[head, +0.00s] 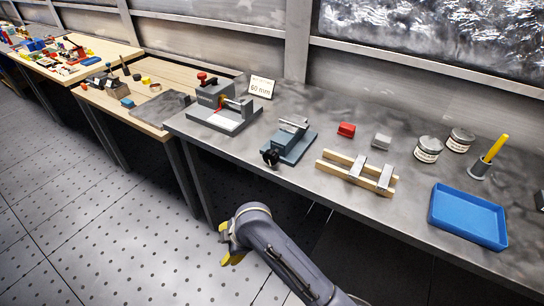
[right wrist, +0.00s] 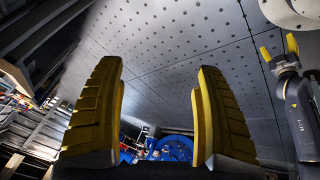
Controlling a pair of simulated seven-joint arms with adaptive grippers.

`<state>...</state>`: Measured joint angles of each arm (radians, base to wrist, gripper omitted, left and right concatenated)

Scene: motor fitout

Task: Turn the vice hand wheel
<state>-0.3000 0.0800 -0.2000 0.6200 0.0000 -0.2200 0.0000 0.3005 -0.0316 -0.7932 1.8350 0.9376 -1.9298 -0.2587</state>
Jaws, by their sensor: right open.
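The vice (head: 290,141) is a blue-grey block on a base plate, standing on the grey bench. Its dark hand wheel (head: 271,157) faces the front edge of the bench. My right gripper (head: 230,244) hangs over the floor in front of the bench, well apart from the wheel. In the right wrist view my right gripper (right wrist: 158,68) has its yellow-padded fingers wide apart with nothing between them. My left gripper (right wrist: 279,46) shows at the right of that view, its yellow fingers apart and empty. The vice cannot be made out in the wrist view.
On the bench (head: 320,191) left of the vice stands a grey machine (head: 216,96) with a red knob, near a "60 mm" sign (head: 262,87). To the right are a red block (head: 346,129), wooden rails (head: 340,173), jars (head: 428,149) and a blue tray (head: 468,216). Floor is clear.

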